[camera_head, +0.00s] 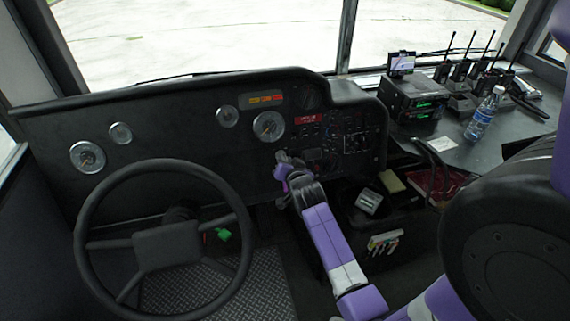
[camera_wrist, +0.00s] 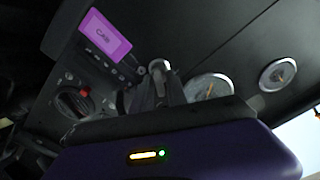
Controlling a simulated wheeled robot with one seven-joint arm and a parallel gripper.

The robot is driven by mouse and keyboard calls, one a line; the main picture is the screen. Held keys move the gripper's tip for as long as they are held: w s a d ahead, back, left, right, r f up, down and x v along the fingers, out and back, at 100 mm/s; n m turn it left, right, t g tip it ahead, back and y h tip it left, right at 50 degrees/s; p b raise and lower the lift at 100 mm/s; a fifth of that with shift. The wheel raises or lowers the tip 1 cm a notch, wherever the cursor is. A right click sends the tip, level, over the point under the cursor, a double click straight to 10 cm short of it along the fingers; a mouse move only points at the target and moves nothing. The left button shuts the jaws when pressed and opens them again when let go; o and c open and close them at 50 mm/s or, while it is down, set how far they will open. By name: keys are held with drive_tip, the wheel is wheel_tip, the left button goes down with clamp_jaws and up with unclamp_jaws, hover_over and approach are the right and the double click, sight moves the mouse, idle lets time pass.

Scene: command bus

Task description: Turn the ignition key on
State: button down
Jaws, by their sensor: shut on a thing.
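My gripper (camera_head: 283,160) is at the dashboard (camera_head: 190,162), right of the steering wheel and just below the gauges. In the wrist view my gripper (camera_wrist: 160,88) reaches up to the panel with its fingers close together, shut on the ignition key (camera_wrist: 160,66). Only a small grey rounded end shows at the fingertips. The rest of the key and its slot are hidden by the fingers. In the head view the key is hidden behind my gripper, so its turn angle cannot be told.
The steering wheel (camera_head: 165,245) stands left of my arm. A round gauge (camera_wrist: 208,88) and a lit label plate (camera_wrist: 106,34) flank the fingers in the wrist view. Radios (camera_head: 415,100) and a water bottle (camera_head: 484,113) stand on the right counter. A dark seat is at right.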

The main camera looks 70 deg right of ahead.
drive_tip(key=shift+m, duration=0.5)
drive_tip(key=c, duration=1.6)
unclamp_jaws()
drive_tip(key=shift+o, duration=0.2)
drive_tip(key=shift+a, duration=0.1)
drive_tip(key=v, duration=0.7)
drive_tip(key=shift+s+a+b, duration=0.25)
drive_tip(key=shift+b, duration=0.05)
drive_tip(key=shift+r, duration=0.2)
